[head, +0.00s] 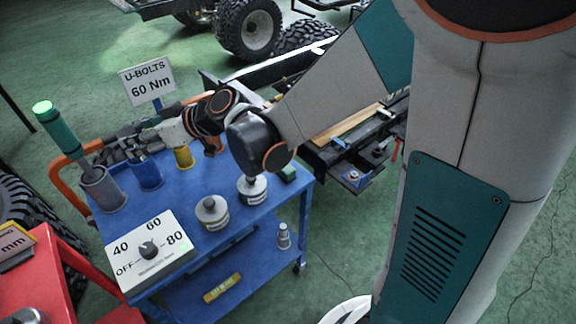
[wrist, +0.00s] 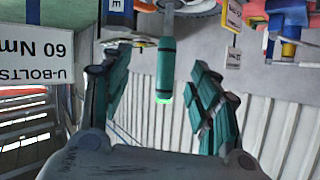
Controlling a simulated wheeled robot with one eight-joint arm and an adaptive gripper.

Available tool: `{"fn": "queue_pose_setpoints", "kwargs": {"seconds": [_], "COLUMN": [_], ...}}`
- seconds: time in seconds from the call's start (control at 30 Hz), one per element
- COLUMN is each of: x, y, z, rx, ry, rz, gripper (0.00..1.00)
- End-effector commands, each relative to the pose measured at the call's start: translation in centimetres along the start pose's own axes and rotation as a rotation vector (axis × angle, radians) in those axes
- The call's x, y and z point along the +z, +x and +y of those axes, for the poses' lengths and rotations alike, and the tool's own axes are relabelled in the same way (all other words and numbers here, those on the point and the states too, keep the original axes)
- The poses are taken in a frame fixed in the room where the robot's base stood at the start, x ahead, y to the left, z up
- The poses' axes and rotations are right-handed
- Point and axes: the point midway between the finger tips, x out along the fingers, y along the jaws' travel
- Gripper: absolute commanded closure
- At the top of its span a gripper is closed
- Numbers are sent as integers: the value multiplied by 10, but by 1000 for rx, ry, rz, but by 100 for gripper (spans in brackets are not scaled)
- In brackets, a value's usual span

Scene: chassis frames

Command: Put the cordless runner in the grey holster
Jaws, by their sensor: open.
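A teal tool with a glowing green end, seemingly the cordless runner (head: 62,136), stands tilted with its lower end in the grey holster (head: 104,192) on the blue cart. My gripper (head: 108,154) is open and empty, to the right of the tool. In the wrist view, the tool (wrist: 166,70) shows in the gap ahead of my spread fingers (wrist: 158,105), glowing end down in the picture, apart from both. How deep its lower end sits in the holster is hidden.
Blue (head: 146,174) and yellow (head: 184,157) holsters stand beside the grey one. A U-BOLTS 60 Nm sign (head: 148,80) rises behind. A dial box (head: 150,262) and two grey canisters (head: 212,212) occupy the cart's front. A red cart (head: 50,285) stands at left.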

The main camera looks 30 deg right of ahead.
Motion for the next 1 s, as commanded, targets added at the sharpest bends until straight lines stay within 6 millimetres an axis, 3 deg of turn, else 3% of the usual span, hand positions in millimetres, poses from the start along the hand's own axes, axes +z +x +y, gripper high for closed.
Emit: {"fn": "queue_pose_setpoints", "kwargs": {"seconds": [0.03, 0.37, 0.7, 0.83, 1.0], "x": [2, 38, 97, 118, 133], "y": [-18, -124, -239, -275, -301], "z": [-1, -3, -7, -8, -8], "rx": [27, 242, 543, 652, 738], "ry": [20, 175, 339, 387, 423], "rz": [-35, -249, -401, -430, -446], "gripper": [44, 44, 44, 44, 44]}}
